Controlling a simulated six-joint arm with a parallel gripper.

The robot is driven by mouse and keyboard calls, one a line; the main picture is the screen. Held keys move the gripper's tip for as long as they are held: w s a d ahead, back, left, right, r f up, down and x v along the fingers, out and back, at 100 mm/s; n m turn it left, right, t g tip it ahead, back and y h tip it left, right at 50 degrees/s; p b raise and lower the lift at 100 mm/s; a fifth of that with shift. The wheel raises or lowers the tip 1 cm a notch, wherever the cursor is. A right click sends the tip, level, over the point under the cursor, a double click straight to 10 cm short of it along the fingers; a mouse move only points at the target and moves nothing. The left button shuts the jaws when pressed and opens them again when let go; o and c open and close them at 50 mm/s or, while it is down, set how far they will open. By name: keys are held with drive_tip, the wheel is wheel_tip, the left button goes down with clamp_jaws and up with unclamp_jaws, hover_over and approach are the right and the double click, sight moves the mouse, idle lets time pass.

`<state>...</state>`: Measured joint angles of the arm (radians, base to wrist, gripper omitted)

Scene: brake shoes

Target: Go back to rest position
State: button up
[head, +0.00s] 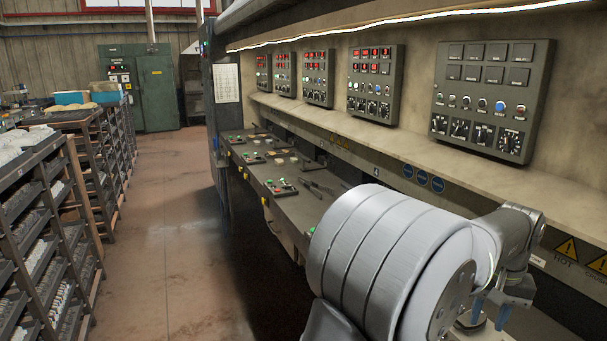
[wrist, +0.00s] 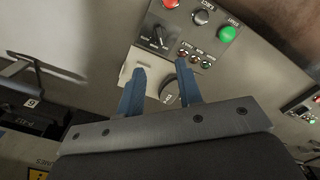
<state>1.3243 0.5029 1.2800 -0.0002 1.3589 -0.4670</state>
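My gripper (wrist: 162,67) shows in the wrist view with its two blue fingers spread apart and nothing held between them. Beyond the fingers is a grey control box (wrist: 195,45) with a red button (wrist: 170,3), a green button (wrist: 227,33) and black knobs. One black knob (wrist: 168,88) appears in the gap between the fingers; I cannot tell how far it is from them. In the head view my gripper (head: 490,310) points down at the lower right, over the bench front, partly hidden behind my large white arm link.
A row of wall control panels (head: 493,100) stands above a pale ledge (head: 440,167). The lower bench (head: 290,190) carries several small button boxes. Shelving racks (head: 40,240) stand at left, with a green cabinet (head: 155,92) at the back. The floor aisle (head: 165,230) is clear.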

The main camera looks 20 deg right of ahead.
wheel_tip(320, 180, down, 12)
drive_tip(key=shift+f, duration=0.5)
drive_tip(key=m, duration=0.4)
drive_tip(key=shift+r, duration=0.1)
drive_tip(key=m, duration=0.4)
wheel_tip(320, 180, up, 13)
wheel_tip(320, 180, down, 13)
drive_tip(key=shift+f, duration=0.15)
drive_tip(key=shift+n, duration=1.8)
